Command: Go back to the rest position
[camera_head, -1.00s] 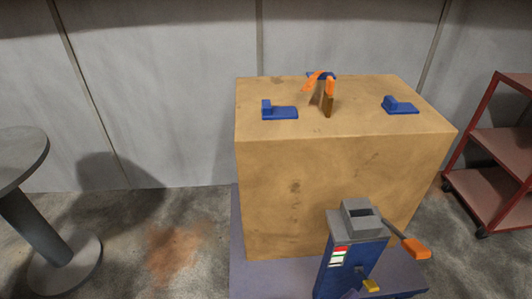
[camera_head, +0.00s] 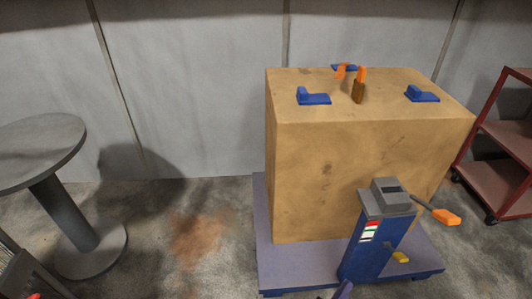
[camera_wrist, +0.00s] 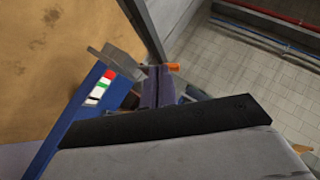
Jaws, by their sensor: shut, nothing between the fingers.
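My gripper (camera_wrist: 158,82) shows in the wrist view as two dark purple fingers, close together and empty. In the head view only a small purple tip (camera_head: 343,291) shows at the bottom edge, in front of the platform. A blue post (camera_head: 377,245) with a grey head (camera_head: 391,195), an orange-ended lever (camera_head: 446,217) and a yellow part (camera_head: 401,257) stands at the platform's front. In the wrist view the blue post (camera_wrist: 72,128) is left of my fingers, and an orange end (camera_wrist: 173,67) shows just past them. I cannot tell whether they touch anything.
A large tan block (camera_head: 340,175) stands on a purple-blue platform (camera_head: 268,253), with blue fittings (camera_head: 315,99) and orange-tipped parts (camera_head: 361,74) on top. A grey round table (camera_head: 40,145) is left, a red cart (camera_head: 500,180) right. Floor (camera_head: 190,225) between table and platform is clear.

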